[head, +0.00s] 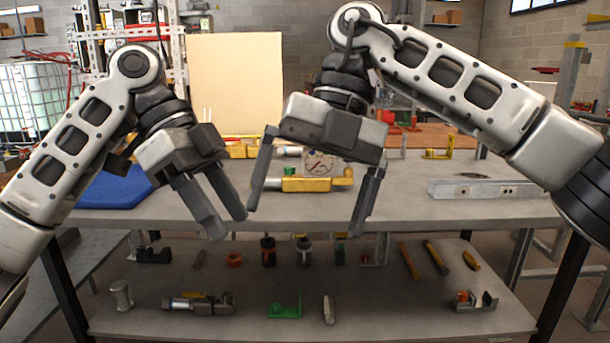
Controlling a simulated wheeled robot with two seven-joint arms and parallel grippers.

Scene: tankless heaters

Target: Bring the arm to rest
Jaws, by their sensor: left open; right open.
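My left gripper (231,229) is open and empty, in front of the table's left-centre part, with its fingers pointing down and to the right. My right gripper (302,222) is open and empty, just right of the left one, with its fingers pointing down. Its nearer finger looks close to the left gripper's fingertips in the picture; I cannot tell the gap in depth. Both arms are bent and raised over the workbench (400,208). A yellow-and-silver fitting (305,184) and a round gauge (319,163) show between the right gripper's fingers, farther back on the bench.
A blue mat (112,190) lies at the bench's left. A silver bar (485,189) lies at the right, with a yellow bracket (437,150) behind it. A lower shelf (385,300) holds several tools and parts, including a green bracket (284,311). A beige panel (236,85) stands behind.

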